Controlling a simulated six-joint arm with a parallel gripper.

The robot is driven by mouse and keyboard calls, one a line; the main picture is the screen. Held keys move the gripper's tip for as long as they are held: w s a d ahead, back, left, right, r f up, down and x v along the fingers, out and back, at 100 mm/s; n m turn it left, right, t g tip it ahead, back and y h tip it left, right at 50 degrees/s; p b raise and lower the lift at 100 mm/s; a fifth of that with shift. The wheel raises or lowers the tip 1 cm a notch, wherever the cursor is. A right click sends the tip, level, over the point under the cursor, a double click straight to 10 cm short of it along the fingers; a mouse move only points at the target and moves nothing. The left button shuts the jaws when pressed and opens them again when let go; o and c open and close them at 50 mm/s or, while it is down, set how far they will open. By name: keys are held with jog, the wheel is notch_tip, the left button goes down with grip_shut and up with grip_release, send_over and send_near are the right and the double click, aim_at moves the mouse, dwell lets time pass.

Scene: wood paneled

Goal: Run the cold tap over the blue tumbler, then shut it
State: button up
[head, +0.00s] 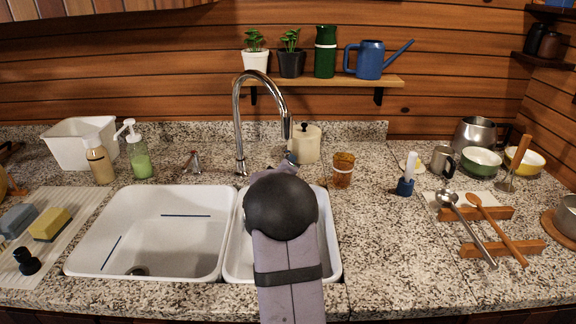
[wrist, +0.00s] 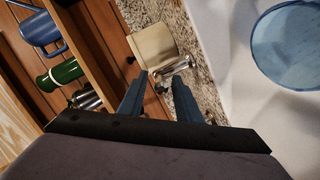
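The blue tumbler (wrist: 292,45) is a translucent round shape in the white sink at the wrist view's right edge. My arm hides it in the head view. The cold tap's chrome handle (wrist: 173,67) shows just beyond my gripper's fingertips. My gripper (wrist: 162,82) is open, its two blue-grey fingers apart, with part of the handle's fitting in the gap. I cannot tell whether a finger touches it. The chrome spout (head: 238,115) arches up behind the sink. I see no water at its tip. Another handle with a red mark (head: 194,161) stands left of the spout.
A cream lidded canister (head: 305,143) stands close behind the cold handle. An amber cup (head: 343,170) is to its right. The left basin (head: 155,235) is empty. Soap bottles (head: 139,158) stand behind it. A shelf (head: 330,83) with plants and a watering can hangs above.

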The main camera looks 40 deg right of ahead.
jog(key=shift+v, duration=1.75)
